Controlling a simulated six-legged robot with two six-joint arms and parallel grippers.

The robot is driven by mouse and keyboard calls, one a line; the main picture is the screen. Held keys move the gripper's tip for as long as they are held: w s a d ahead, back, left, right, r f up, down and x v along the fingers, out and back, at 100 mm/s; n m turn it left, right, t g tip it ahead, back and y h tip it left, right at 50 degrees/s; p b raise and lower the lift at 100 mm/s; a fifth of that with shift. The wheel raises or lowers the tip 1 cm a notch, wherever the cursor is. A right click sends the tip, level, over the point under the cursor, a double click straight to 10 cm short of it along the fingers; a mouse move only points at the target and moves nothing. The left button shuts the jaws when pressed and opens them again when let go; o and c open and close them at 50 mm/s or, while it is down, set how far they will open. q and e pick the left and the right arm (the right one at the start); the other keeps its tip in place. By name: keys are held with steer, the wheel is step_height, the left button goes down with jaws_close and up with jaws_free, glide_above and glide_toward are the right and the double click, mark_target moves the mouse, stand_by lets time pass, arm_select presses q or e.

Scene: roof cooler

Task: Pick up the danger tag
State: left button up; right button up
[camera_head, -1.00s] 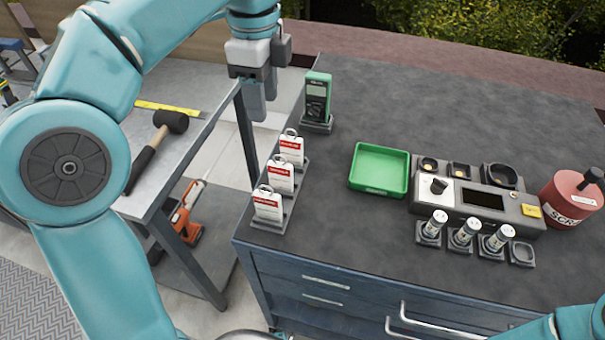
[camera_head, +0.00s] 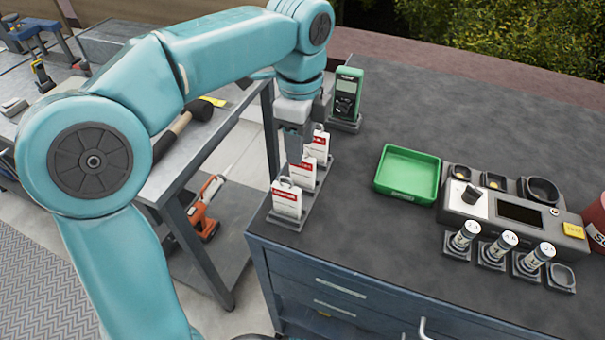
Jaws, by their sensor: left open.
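Several white danger tags with red bands stand upright in a row in a grey rack (camera_head: 287,222) at the left edge of the dark worktop. The nearest tag (camera_head: 287,200) is fully in view. The middle tag (camera_head: 303,174) and the far tag (camera_head: 319,146) are partly behind my left gripper (camera_head: 294,158). My left gripper points down, open, with its fingers by the upper part of the middle and far tags. I cannot tell whether it touches a tag. My right gripper is out of view.
A green meter (camera_head: 347,95) stands behind the tags. A green tray (camera_head: 408,175) lies to their right, then a tester (camera_head: 513,213) with batteries (camera_head: 497,247) in front and a red container (camera_head: 596,222). A side table with a mallet (camera_head: 170,137) is at left. Worktop between tags and tray is clear.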

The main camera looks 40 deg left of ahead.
mark_target(303, 168)
arm_select(q)
steer(key=f+b, duration=0.1)
steer(key=f, duration=0.3)
steer(key=shift+d+f, duration=0.1)
steer(key=shift+d, duration=0.1)
jaws_close()
